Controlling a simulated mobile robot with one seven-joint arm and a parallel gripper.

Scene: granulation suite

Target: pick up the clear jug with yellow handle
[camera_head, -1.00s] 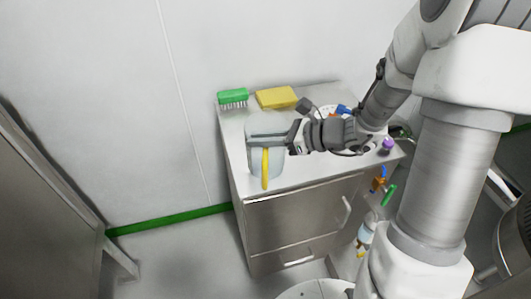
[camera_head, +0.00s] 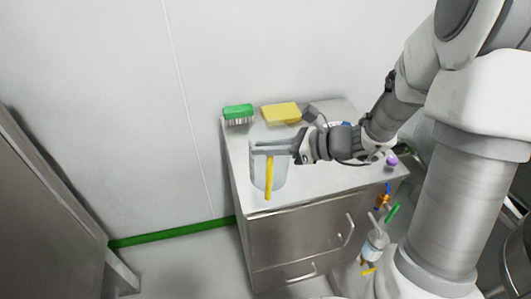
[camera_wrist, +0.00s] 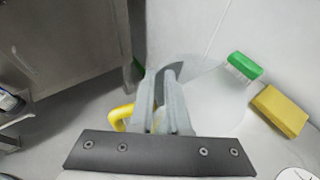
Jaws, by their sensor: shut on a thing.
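The clear jug (camera_head: 259,178) with its yellow handle (camera_head: 268,180) is upright over the front left part of the steel cabinet top. My gripper (camera_head: 268,148) reaches in from the right and is shut on the jug at its upper part, near the top of the handle. In the wrist view, the two fingers (camera_wrist: 165,95) are close together across the jug's translucent body (camera_wrist: 212,105). The yellow handle (camera_wrist: 121,116) sticks out to their left. The fingers hide part of the rim. I cannot tell for sure whether the jug's base touches the top.
A green brush (camera_head: 238,113) and a yellow sponge (camera_head: 281,113) lie behind the jug, near the wall. A purple item (camera_head: 391,160) is at the right end of the cabinet top (camera_head: 310,180). A spray bottle (camera_head: 374,245) hangs or stands at the cabinet's right side.

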